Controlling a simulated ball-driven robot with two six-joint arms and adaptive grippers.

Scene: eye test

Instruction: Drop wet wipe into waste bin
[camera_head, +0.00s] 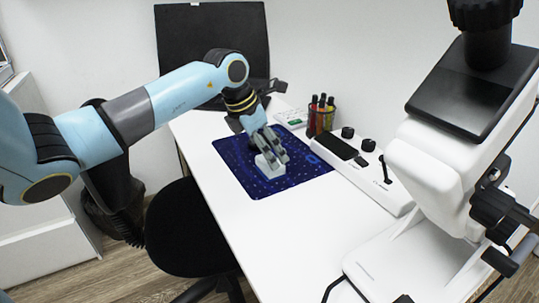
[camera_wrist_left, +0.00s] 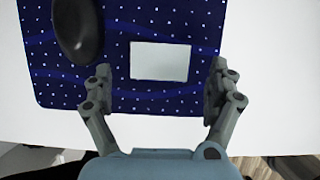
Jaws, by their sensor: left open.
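A small white rectangular piece, which looks like the wet wipe (camera_head: 266,164), lies on the dark blue dotted mat (camera_head: 304,177) on the desk. In the left wrist view the wipe (camera_wrist_left: 160,61) lies flat between and just beyond the fingertips, with mat showing on both sides. My left gripper (camera_head: 274,155) points down over it. In the left wrist view its fingers (camera_wrist_left: 161,76) are spread apart and hold nothing. A dark bin-like thing (camera_head: 112,212), probably the waste bin, stands on the floor at the left, partly behind my left arm. My right gripper is out of view.
A black mouse (camera_wrist_left: 78,28) lies on the mat left of the wipe. A pen holder (camera_head: 320,117), a white control panel (camera_head: 362,168) and a large white eye-test device (camera_head: 436,160) stand to the right. A black chair (camera_head: 188,232) stands between desk and bin.

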